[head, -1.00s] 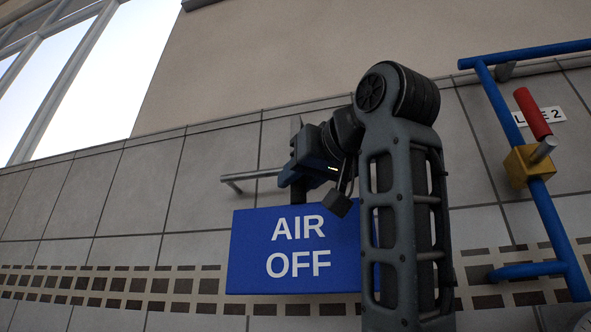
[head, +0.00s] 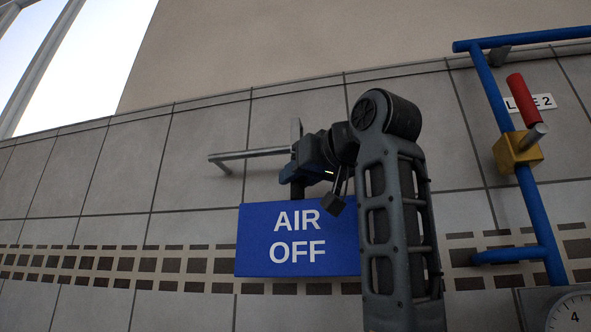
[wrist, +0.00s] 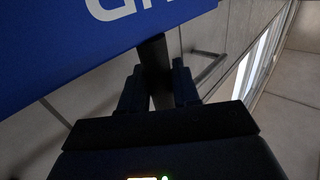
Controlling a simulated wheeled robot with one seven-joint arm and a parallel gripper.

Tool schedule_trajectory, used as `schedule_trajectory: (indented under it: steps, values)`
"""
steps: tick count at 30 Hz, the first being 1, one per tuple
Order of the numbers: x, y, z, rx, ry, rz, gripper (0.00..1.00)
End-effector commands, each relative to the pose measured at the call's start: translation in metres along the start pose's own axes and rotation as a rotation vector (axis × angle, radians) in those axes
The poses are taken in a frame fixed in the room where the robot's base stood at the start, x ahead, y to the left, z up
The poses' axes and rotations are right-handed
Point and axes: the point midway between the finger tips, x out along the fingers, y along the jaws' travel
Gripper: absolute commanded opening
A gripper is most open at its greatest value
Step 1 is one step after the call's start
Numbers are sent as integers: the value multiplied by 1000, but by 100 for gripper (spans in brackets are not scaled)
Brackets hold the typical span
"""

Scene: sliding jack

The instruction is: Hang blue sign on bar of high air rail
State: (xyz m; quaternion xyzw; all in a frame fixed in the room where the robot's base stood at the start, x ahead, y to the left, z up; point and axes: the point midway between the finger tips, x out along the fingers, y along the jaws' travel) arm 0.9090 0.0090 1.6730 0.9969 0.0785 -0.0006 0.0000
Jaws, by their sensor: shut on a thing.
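The blue sign (head: 262,238) with white letters AIR OFF hangs below my gripper (head: 297,172) in the head view. In the wrist view its face (wrist: 85,40) fills the upper left. My gripper, also in the wrist view (wrist: 158,88), is shut on the sign's dark hanger (wrist: 156,65). A grey upright piece (head: 296,130) shows above the gripper, seemingly the hanger's top. The grey metal bar (head: 250,154) sticks out along the wall, left of the gripper; it also shows in the wrist view (wrist: 212,68). Whether hanger and bar touch, I cannot tell.
Blue pipework (head: 532,215) with a yellow valve block (head: 517,151) and red handle (head: 522,95) stands at the right. A white LINE 2 label (head: 541,102) is behind it. A gauge (head: 573,312) is at lower right. The tiled wall left of the bar is clear.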

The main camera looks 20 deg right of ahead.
Motion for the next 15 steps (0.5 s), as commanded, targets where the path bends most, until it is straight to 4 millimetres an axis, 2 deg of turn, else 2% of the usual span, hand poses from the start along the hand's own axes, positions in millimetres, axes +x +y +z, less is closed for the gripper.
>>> schedule_trajectory:
  steps: [7, 9, 15]
  values:
    - [12, 13, -1, 1, 1, 2, 0]
    - [12, 12, 9, 0, 2, 1, 0]
    - [12, 12, 21, 0, 2, 1, 0]
